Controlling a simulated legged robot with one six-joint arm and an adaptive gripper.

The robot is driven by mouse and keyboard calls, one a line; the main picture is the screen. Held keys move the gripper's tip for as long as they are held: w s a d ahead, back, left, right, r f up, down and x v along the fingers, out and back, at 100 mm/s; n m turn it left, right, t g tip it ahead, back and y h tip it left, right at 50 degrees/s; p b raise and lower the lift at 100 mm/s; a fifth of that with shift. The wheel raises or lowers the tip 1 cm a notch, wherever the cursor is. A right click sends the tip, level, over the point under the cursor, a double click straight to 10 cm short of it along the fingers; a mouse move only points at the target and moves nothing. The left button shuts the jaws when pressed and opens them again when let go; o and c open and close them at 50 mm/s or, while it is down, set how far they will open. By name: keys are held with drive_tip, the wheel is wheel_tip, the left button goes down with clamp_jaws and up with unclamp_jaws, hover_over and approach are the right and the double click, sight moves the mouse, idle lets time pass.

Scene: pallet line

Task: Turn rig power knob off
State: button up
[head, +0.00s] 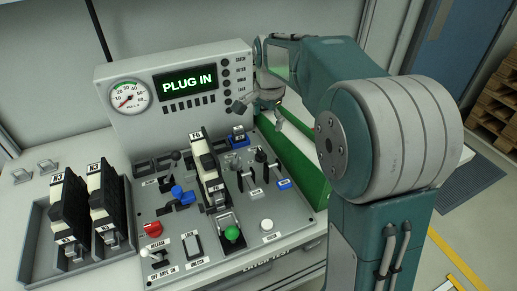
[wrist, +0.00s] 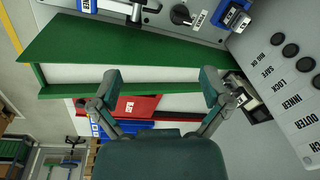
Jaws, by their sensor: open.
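My gripper (head: 262,112) is open and empty at the right side of the grey test rig, in front of its upright panel. In the wrist view its two fingers (wrist: 160,75) are spread wide with nothing between them. A round black knob (wrist: 180,14) with a white label beside it sits on the rig's deck at the top of the wrist view, apart from the fingers. The rig's display (head: 186,82) reads PLUG IN.
A black and white module (head: 208,172) stands on the deck among levers and a green button (head: 232,233). Blue connectors (wrist: 235,17) sit near the knob. A green-sided bin (head: 306,167) lies right of the rig. Two more modules stand in a grey tray (head: 36,250) at left.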

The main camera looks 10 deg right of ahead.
sight(261, 151)
drive_tip(key=w+f+m, duration=0.1)
drive_tip(key=w+f, duration=0.1)
drive_tip(key=f, duration=0.4)
drive_tip(key=w+f+m+g, duration=0.1)
drive_tip(key=w+f, duration=0.2)
drive_tip(key=f, duration=0.4)
drive_tip(key=w+f+m, duration=0.2)
drive_tip(key=w+f, duration=0.1)
drive_tip(key=f, duration=0.3)
drive_tip(key=shift+d+f, duration=0.1)
drive_tip(key=shift+f, duration=0.15)
drive_tip(key=c, duration=1.2)
